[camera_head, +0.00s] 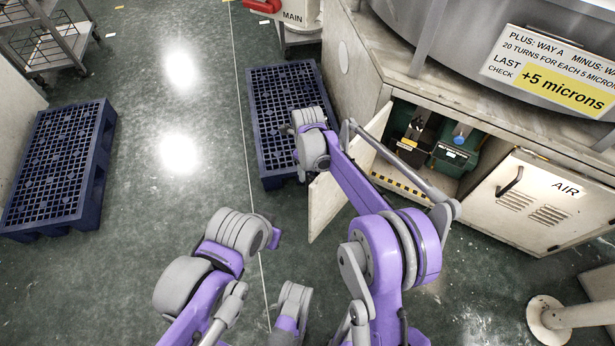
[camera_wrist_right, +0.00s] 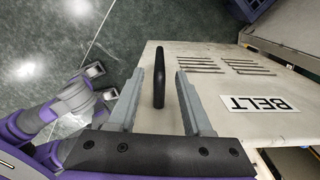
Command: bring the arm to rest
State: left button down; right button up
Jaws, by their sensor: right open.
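My right arm (camera_head: 345,175) reaches forward to the open cabinet door, with its wrist (camera_head: 311,140) beside the door's far upper part. My right gripper (camera_wrist_right: 163,98) shows in the right wrist view. It is open, with its grey fingers apart on either side of a black door handle (camera_wrist_right: 160,72), and gaps show on both sides. In the head view its fingers are hidden by the wrist. My left arm (camera_head: 225,240) is folded at the lower middle of the head view; I cannot make out its gripper.
The pale door (camera_head: 335,200), labelled BELT (camera_wrist_right: 265,103), stands open from the cabinet. Green and dark units (camera_head: 455,150) sit inside. A blue pallet (camera_head: 262,100) lies close beyond my right wrist, another (camera_head: 60,160) at left. Floor between the pallets is clear. A post (camera_head: 570,317) stands at right.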

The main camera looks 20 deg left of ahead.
jog(key=shift+r, duration=1.15)
